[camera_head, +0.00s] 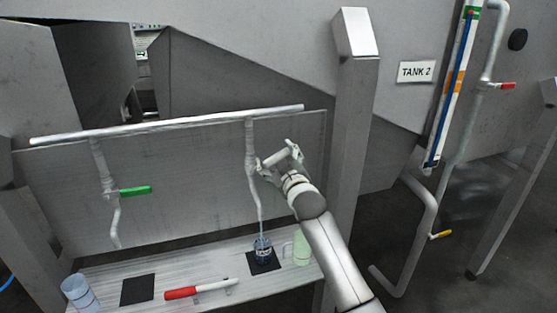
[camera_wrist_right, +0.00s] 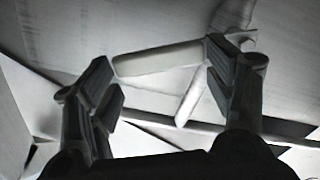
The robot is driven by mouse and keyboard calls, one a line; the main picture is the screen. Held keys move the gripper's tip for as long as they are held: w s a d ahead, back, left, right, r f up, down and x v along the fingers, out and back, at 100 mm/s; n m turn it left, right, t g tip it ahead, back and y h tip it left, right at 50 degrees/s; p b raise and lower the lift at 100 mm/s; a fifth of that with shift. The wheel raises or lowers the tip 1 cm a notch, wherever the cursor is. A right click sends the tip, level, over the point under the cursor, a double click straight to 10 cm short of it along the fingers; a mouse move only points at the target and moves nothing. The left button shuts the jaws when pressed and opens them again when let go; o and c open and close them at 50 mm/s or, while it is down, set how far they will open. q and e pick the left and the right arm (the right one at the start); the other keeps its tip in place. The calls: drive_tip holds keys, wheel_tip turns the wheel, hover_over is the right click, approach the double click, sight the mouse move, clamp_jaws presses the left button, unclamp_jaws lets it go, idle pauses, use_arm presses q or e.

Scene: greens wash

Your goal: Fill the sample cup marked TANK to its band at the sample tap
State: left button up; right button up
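The sample tap (camera_head: 251,165) hangs from the horizontal pipe, with a pale lever handle (camera_head: 274,158). A thin pale line, which looks like running water, drops from its spout into a clear cup (camera_head: 263,247) on a black pad. The cup looks bluish inside; its marking, band and level are too small to read. My right gripper (camera_head: 291,156) is at the lever. In the wrist view, the right gripper's fingers (camera_wrist_right: 160,78) are apart, with the pale lever (camera_wrist_right: 158,59) across the gap; contact is unclear. My left gripper is not in view.
A greenish container (camera_head: 302,248) stands right beside the cup. Another tap has a green handle (camera_head: 136,191) above an empty black pad (camera_head: 138,290). A second clear cup (camera_head: 79,292) and a red-handled tool (camera_head: 181,293) are on the shelf. A post (camera_head: 352,150) stands right of my gripper.

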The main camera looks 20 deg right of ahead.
drive_tip(key=shift+o, duration=1.4)
drive_tip(key=s, duration=1.2)
idle(5.3)
